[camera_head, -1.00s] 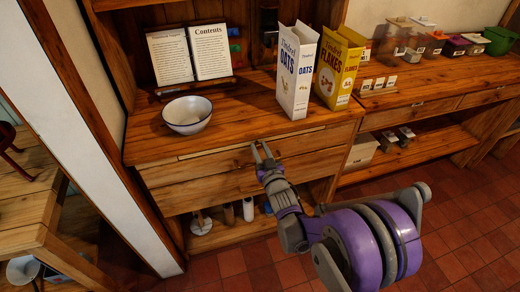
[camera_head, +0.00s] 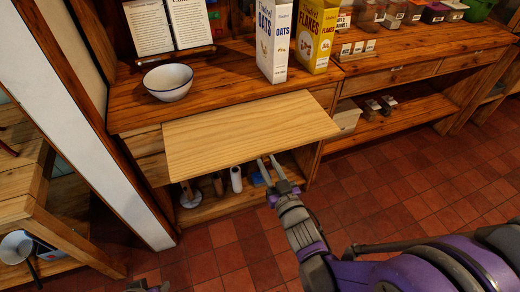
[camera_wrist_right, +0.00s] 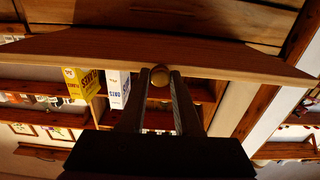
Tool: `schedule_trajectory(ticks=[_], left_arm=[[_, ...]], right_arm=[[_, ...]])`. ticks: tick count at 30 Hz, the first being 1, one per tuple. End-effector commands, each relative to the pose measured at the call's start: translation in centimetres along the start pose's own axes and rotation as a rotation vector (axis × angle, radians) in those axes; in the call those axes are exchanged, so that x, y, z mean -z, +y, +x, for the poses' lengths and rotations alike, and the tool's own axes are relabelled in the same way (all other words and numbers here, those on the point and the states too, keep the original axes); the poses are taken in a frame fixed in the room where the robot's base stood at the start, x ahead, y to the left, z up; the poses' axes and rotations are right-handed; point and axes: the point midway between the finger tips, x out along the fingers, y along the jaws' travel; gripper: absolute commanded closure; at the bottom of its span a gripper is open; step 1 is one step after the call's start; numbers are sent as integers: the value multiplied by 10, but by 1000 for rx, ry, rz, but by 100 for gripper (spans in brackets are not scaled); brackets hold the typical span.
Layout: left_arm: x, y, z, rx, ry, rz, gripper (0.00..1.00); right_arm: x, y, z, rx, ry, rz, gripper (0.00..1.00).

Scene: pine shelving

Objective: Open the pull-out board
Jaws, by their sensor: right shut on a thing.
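The pull-out board (camera_head: 250,128), a pale pine panel, is out from the cabinet below the countertop and sticks far forward over the lower shelf. My right gripper (camera_head: 268,162) is at its front edge, right of the middle. In the right wrist view, the board's front edge (camera_wrist_right: 100,44) crosses the top of the picture. A round wooden knob (camera_wrist_right: 160,76) lies between the two fingers, and the gripper is shut on it. The knob is mostly hidden in the head view. My left gripper does not show clearly in either view.
A white bowl (camera_head: 168,82), an oats box (camera_head: 273,40) and a flakes box (camera_head: 316,35) stand on the countertop (camera_head: 225,78) behind the board. Jars and a blue item are on the shelf below. The red tiled floor (camera_head: 390,190) in front is clear.

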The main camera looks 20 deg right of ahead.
Motion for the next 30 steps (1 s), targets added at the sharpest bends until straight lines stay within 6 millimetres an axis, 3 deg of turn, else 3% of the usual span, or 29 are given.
schedule_trajectory(ticks=[7,20,21,25,30], left_arm=[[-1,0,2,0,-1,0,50],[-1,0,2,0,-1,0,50],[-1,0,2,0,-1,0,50],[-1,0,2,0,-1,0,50],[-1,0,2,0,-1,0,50]], right_arm=[[0,0,-27,0,0,0,100],[0,0,-30,0,0,0,100],[0,0,-30,0,0,0,61],[0,0,-30,0,0,0,40],[0,0,-30,0,0,0,40]])
